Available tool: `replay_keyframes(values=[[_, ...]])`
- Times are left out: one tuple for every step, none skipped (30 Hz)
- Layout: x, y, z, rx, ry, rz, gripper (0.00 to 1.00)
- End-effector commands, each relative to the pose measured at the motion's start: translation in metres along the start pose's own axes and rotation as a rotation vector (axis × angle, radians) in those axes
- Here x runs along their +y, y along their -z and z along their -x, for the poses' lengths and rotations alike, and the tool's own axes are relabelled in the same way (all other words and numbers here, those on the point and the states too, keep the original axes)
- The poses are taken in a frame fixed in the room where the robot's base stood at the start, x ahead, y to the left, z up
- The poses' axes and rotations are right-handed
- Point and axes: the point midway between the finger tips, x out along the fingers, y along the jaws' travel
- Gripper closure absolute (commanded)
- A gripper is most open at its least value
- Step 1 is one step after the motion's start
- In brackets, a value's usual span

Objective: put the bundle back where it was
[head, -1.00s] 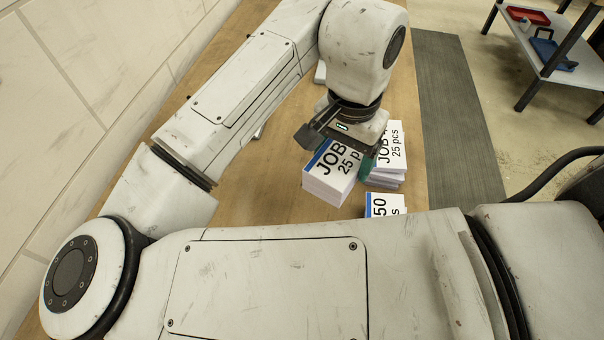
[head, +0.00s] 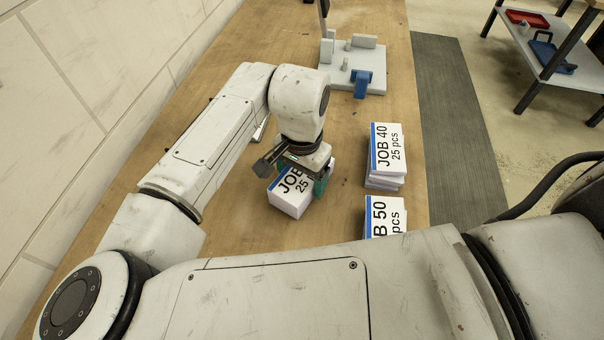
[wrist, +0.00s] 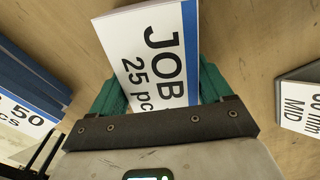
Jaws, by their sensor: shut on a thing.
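My gripper (head: 298,180) is shut on a white bundle (head: 290,200) with a blue stripe and a label reading JOB and 25 pcs. The job number is covered by the gripper. In the head view the bundle is at or close above the wooden bench, left of the other stacks; I cannot tell if it touches. In the wrist view the held bundle (wrist: 155,50) sits between the green fingers (wrist: 165,90). A JOB 40 stack (head: 386,150) and a stack marked 50 (head: 385,215) stand along the bench's right side, apart from the held bundle.
A grey fixture (head: 352,65) with blocks and a blue part stands at the back of the bench. A block labelled MID (wrist: 300,100) is at the right in the wrist view. The wooden bench (head: 335,205) is bare between the held bundle and the stacks.

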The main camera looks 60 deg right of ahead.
Motion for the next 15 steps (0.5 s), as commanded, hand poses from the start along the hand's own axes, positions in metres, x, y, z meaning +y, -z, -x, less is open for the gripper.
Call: replay_keyframes(values=[[-0.0001,0.0002,0.0004,0.001,0.000,0.000,0.76],[-0.0001,0.0002,0.0005,0.001,0.000,0.000,0.76],[0.0000,0.0002,0.0005,0.001,0.000,0.000,0.76],[0.0000,0.0002,0.0005,0.001,0.000,0.000,0.76],[0.0001,0.0003,0.0005,0.001,0.000,0.000,0.76],[0.0001,0.0003,0.0000,0.001,0.000,0.000,0.76],[0.0001,0.0003,-0.0008,0.001,0.000,0.000,0.76],[0.0002,0.0004,-0.0018,0.001,0.000,0.000,0.76],[0.0002,0.0004,-0.0030,0.001,0.000,0.000,0.76],[0.0002,0.0002,-0.0035,0.001,0.000,0.000,0.20],[0.0001,0.0002,-0.0029,0.000,0.000,0.000,0.17],[0.0002,0.0002,-0.0028,0.000,0.000,0.000,0.13],[0.0002,0.0002,-0.0028,0.000,0.000,0.000,0.11],[0.0002,0.0002,-0.0028,0.000,0.000,0.000,0.08],[0.0002,0.0002,-0.0028,0.000,0.000,0.000,0.04]])
